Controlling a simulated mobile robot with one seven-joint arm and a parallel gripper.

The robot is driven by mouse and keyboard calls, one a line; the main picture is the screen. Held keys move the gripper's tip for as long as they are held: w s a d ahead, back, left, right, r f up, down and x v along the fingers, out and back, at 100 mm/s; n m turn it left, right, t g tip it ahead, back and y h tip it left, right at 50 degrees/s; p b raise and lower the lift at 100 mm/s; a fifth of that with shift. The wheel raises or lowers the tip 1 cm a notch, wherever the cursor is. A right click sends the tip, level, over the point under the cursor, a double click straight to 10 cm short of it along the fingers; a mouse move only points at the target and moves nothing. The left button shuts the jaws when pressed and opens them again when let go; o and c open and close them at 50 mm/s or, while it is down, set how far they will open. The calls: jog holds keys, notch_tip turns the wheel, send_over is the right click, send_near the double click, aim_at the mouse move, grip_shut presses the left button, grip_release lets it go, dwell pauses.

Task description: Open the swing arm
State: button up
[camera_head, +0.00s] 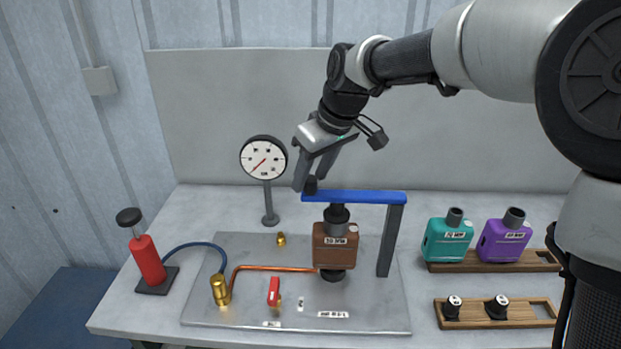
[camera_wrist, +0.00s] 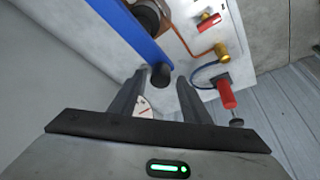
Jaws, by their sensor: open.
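The swing arm (camera_head: 365,197) is a blue bar on a dark grey post (camera_head: 391,241). It reaches left over a brown muffler (camera_head: 335,247) that stands upright on the metal plate. A black knob (camera_head: 311,185) stands on the bar's left end. My gripper (camera_head: 307,187) is open at this knob, pointing down. In the wrist view the blue bar (camera_wrist: 132,40) runs diagonally at upper left, and the black knob (camera_wrist: 161,75) shows between the tips of my open fingers. I cannot tell whether the fingers touch it.
A gauge (camera_head: 264,158) stands behind the plate (camera_head: 375,318). A red pump (camera_head: 146,259) with a blue hose is at left, and a red-handled valve (camera_head: 274,291) at front. Teal (camera_head: 447,240) and purple (camera_head: 503,240) mufflers stand in a wooden rack at right; another rack holds black caps (camera_head: 496,308).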

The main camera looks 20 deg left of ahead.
jog(key=shift+w+a+f, duration=0.15)
jog(key=shift+a+f, duration=0.1)
jog(key=shift+f, duration=0.35)
grip_shut()
jog(key=shift+w, duration=0.1)
